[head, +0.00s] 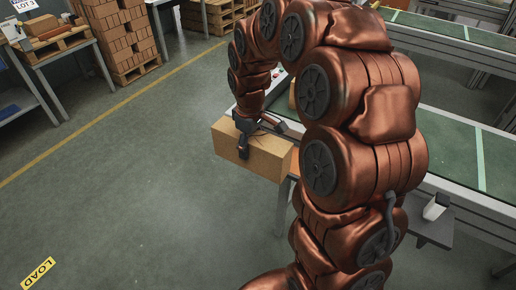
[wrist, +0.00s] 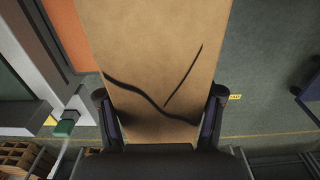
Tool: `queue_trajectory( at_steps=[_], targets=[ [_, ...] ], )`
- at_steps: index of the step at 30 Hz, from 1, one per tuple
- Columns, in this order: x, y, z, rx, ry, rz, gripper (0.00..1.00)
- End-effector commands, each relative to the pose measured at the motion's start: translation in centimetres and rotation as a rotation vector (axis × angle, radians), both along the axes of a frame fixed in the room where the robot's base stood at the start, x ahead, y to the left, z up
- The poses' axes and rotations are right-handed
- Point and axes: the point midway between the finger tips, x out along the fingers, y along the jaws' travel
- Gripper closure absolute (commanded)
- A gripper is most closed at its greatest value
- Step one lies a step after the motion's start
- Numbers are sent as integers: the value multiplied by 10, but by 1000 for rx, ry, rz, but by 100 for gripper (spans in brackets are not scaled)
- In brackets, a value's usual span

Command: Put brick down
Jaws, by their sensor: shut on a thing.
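A large tan brick (head: 258,158) is in my gripper, at the near left end of the conveyor in the head view. In the wrist view the brick (wrist: 150,45) fills the middle and bears dark crack-like lines. My gripper (wrist: 160,95) is shut on it, with one finger on each side. In the head view my gripper (head: 244,145) reaches over the brick from above, and my arm hides part of the area behind. I cannot tell whether the brick's underside touches anything.
A green-topped conveyor (head: 450,150) runs along the right. A work table (head: 65,50) with a small pallet of bricks stands at the upper left, near brick stacks (head: 125,40) on pallets. A yellow LOAD label (head: 38,273) is on the floor (head: 120,190), which is open at left.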

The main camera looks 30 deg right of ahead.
Motion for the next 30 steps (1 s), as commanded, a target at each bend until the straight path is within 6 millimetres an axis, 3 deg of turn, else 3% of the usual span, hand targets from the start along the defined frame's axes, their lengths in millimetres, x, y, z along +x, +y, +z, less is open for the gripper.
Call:
queue_trajectory(
  at_steps=[18, 24, 30],
  targets=[
    [9, -110, -7, 0, -2, -3, 100],
    [12, -131, -9, -1, -4, -2, 100],
    [12, -135, -13, -1, -3, -1, 100]
  ],
)
